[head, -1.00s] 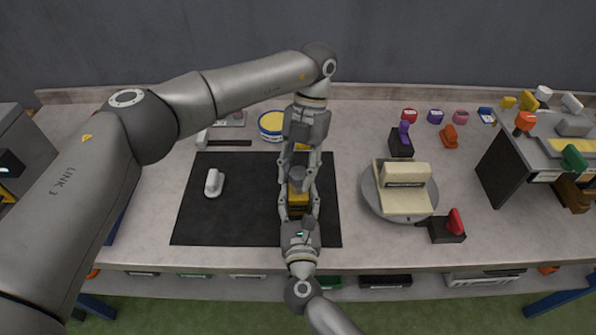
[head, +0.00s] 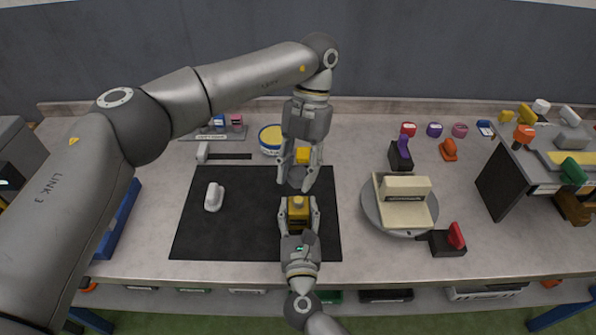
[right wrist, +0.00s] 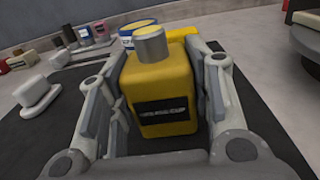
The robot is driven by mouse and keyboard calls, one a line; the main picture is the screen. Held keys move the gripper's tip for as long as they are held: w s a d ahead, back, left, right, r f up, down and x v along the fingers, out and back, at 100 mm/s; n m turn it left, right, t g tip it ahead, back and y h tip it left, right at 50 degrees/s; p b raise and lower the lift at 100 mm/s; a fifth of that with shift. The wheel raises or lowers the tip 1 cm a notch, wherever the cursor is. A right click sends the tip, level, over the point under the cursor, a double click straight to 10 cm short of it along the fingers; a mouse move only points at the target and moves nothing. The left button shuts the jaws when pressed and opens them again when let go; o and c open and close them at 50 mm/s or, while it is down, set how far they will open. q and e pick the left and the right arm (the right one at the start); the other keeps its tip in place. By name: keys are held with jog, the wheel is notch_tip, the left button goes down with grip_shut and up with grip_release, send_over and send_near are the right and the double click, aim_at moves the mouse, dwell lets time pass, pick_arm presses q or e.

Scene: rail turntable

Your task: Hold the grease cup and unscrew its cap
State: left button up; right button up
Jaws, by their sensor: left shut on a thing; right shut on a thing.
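The yellow grease cup (head: 298,215) has a dark label, and a short grey cylindrical neck shows on its top. My right gripper (head: 298,222) is shut on the cup's sides and holds it upright over the black mat; the right wrist view shows the cup (right wrist: 160,90) between the fingers. My left gripper (head: 298,180) points down from above and is shut on the grey cap (head: 296,176). The cap is apart from the cup, a little above and behind it. The fingers partly hide the cap.
The black mat (head: 215,235) carries a white handled piece (head: 214,197) at left. A round tin (head: 270,138) and a yellow item (head: 302,155) lie behind. A turntable (head: 368,205) with a cream block stands right, near a red-handled block (head: 450,240).

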jog(key=o, duration=1.5)
jog(key=shift+o, duration=0.2)
jog(key=s, duration=1.2)
jog(key=shift+d, duration=0.25)
